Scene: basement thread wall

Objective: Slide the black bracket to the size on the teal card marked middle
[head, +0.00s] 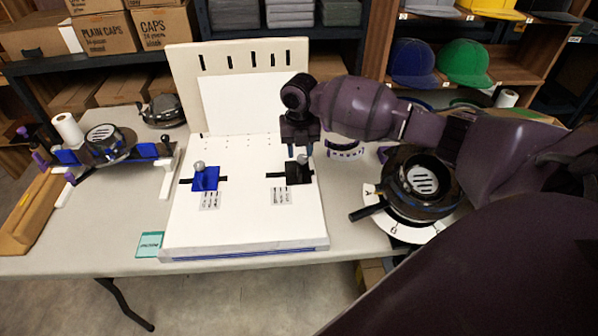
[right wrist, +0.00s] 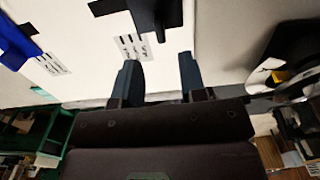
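The black bracket (head: 297,175) with a grey knob sits over a dark slot on the right half of the white board (head: 245,225). A printed scale label (head: 281,196) lies just in front of it. The teal card (head: 149,244) lies on the table at the board's front left corner; its print is too small to read. My right gripper (head: 300,152) points down just above and behind the knob. In the right wrist view its fingers (right wrist: 160,76) are apart with nothing between them, and the black bracket (right wrist: 150,14) is partly cut off. My left gripper is out of view.
A blue bracket (head: 206,180) with its own scale label (head: 209,201) sits on the board's left half. A tall slotted back panel (head: 240,62) rises behind. A round black device (head: 420,182) stands right; a blue-and-black machine (head: 105,145) stands left.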

